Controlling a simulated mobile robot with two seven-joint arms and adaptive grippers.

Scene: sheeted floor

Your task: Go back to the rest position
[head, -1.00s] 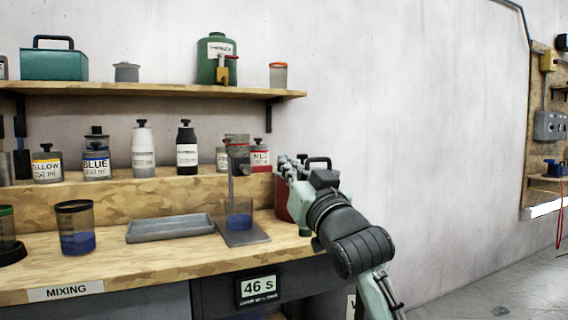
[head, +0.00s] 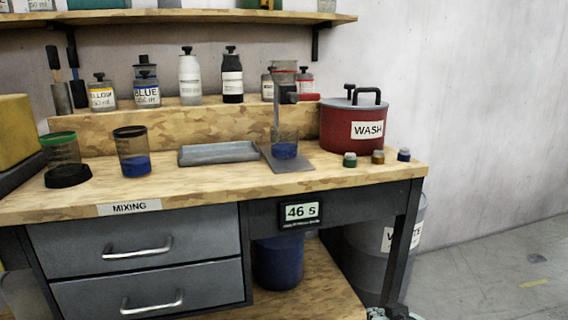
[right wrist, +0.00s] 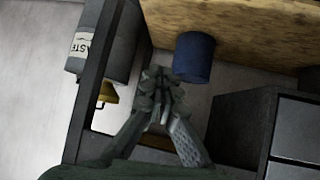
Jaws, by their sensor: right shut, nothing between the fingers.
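My right gripper (right wrist: 160,88) is shut and empty; its fingers meet in the middle of the right wrist view. In the head view only a small part of it (head: 392,313) shows at the bottom edge, below the bench top and near the front right leg. My left gripper is in neither view.
The mixing bench (head: 230,194) holds a tray (head: 218,152), two cups with blue liquid (head: 136,163) (head: 285,150) and a red wash pot (head: 352,125). Below are a blue bin (head: 278,263) and a grey waste drum (head: 372,250). Floor at right is clear.

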